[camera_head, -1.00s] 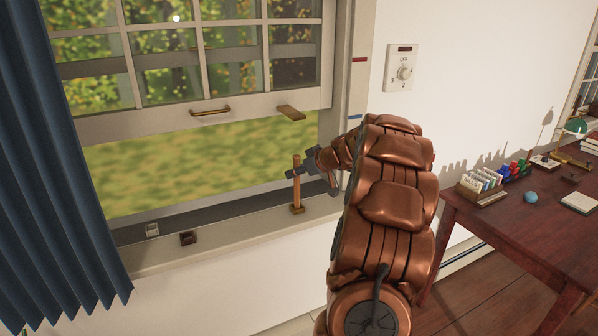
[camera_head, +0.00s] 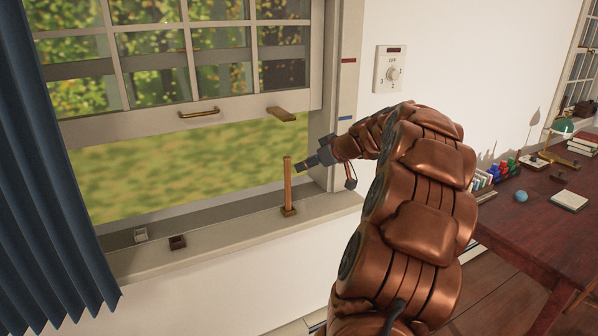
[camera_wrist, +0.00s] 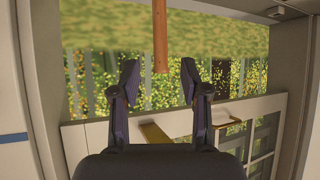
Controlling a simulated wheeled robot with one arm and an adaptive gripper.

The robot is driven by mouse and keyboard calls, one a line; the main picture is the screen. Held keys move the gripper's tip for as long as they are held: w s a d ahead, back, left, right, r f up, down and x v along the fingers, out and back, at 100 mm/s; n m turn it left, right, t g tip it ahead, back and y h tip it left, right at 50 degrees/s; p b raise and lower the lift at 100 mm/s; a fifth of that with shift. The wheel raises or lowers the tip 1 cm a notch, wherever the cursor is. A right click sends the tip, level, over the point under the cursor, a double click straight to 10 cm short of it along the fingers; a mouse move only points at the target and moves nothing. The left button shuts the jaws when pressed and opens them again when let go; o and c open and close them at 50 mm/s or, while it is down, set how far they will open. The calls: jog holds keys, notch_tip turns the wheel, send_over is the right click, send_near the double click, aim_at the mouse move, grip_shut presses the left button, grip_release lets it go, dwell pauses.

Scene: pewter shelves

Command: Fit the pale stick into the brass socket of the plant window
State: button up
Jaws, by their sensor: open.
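A light brown wooden stick (camera_head: 288,182) stands upright on the sill, its lower end in a small brass-coloured socket (camera_head: 289,211). My gripper (camera_head: 301,167) is open and empty, just right of the stick's upper part and apart from it. In the wrist view the stick (camera_wrist: 160,38) hangs from the top edge, ending level with the gap between my open fingers (camera_wrist: 160,78). How deep it sits in the socket is hidden.
A silvery socket (camera_head: 140,234) and a dark one (camera_head: 177,242) are further left on the sill (camera_head: 240,228). A blue curtain (camera_head: 50,180) hangs left; a desk (camera_head: 530,225) stands right.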

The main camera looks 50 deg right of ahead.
jog(key=shift+v, duration=1.25)
jog(key=w+a+f+n+g+y, duration=0.1)
jog(key=a+g+y, duration=0.1)
jog(key=a, duration=0.8)
jog(key=w+a+f+g+y, duration=0.1)
jog(key=w+a, duration=0.1)
jog(key=a, duration=0.8)
jog(key=s+a+f+g+y, duration=0.1)
jog(key=s+a+f+g, duration=0.15)
jog(key=a, duration=0.55)
jog(key=s+a+f+g, duration=0.2)
jog(key=s+a, duration=0.2)
jog(key=a, duration=0.4)
jog(key=s+a+f+g+h, duration=0.1)
jog(key=s+a+f+g, duration=0.25)
jog(key=s+a, duration=0.55)
jog(key=s+f+g+h, duration=0.1)
jog(key=s+f, duration=0.1)
jog(key=s, duration=0.6)
jog(key=s+f+m+g+h, duration=0.1)
jog(key=s+f+h, duration=0.1)
jog(key=s, duration=0.6)
jog(key=shift+s+d+f+m+h, duration=0.2)
jog(key=shift+d+f+m+h, duration=0.15)
jog(key=shift+d, duration=0.15)
